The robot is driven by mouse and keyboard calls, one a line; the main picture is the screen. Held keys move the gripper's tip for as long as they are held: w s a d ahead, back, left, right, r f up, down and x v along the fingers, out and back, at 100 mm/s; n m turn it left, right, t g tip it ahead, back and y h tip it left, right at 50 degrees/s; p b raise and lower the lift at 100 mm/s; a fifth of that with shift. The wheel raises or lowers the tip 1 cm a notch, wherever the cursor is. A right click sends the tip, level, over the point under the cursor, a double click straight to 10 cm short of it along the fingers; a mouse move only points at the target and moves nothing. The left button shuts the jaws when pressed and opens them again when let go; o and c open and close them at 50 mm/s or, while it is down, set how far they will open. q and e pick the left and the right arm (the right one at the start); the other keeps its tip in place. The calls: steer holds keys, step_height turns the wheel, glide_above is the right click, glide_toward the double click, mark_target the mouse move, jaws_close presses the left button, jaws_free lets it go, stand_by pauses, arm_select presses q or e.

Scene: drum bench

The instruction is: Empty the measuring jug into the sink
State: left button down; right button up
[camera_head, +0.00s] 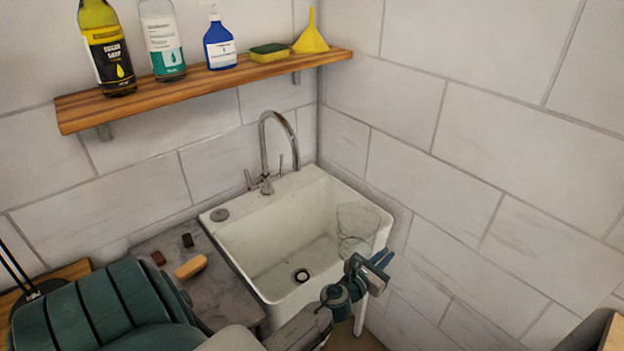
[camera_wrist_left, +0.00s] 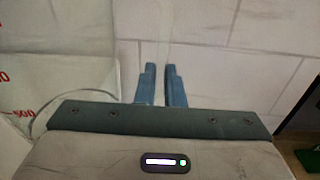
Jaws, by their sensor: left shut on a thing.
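The measuring jug (camera_head: 357,222) is clear and see-through. In the head view it is over the right front part of the white sink (camera_head: 237,245), above the rim. My left gripper (camera_head: 368,272) is just below and beside it, shut on it. In the left wrist view the jug (camera_wrist_left: 50,55) fills the left side, with red marks on its wall. The fingers of my left gripper (camera_wrist_left: 160,85) are close together around a clear part, probably the handle. I cannot tell the jug's exact tilt or whether liquid is in it. My right gripper is not in view.
A chrome tap (camera_head: 265,155) stands at the sink's back. A wooden shelf (camera_head: 215,85) above holds bottles, a sponge (camera_head: 269,53) and a yellow funnel (camera_head: 311,36). Small blocks and a brush-like piece (camera_head: 191,267) lie on the grey counter (camera_head: 225,290). A tiled wall closes the right side.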

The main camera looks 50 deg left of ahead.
mark_target(367, 237)
arm_select(q)
steer(key=shift+a+r+n, duration=0.15)
steer(key=shift+r+n, duration=0.2)
steer(key=shift+n, duration=0.05)
steer(key=shift+a+r+n+p, duration=0.1)
steer(key=shift+r+n+p, duration=0.35)
steer(key=shift+n, duration=0.05)
steer(key=a+r+n, duration=0.1)
steer(key=n, duration=0.1)
steer(key=a+r+n+p, duration=0.1)
steer(key=r+n, duration=0.1)
steer(key=a+r+n, duration=0.1)
steer(key=a+r, duration=0.1)
steer(key=shift+s+r+n+p, duration=0.15)
steer(key=shift+r+n+p, duration=0.1)
steer(key=shift+n+p, duration=0.15)
steer(key=shift+a+r+n+y+b, duration=0.3)
steer(key=shift+a+r+n, duration=0.35)
steer(key=shift+n, duration=0.25)
steer(key=n+b, duration=0.1)
steer(key=a+n+b, duration=0.1)
steer(key=b, duration=0.1)
steer(key=shift+s+f+t, duration=0.1)
steer(key=shift+f+t, duration=0.2)
steer(key=shift+f, duration=0.1)
steer(key=shift+a+r+n+b, duration=0.9)
steer(key=shift+a+n+b, duration=0.25)
steer(key=shift+n+b, duration=0.25)
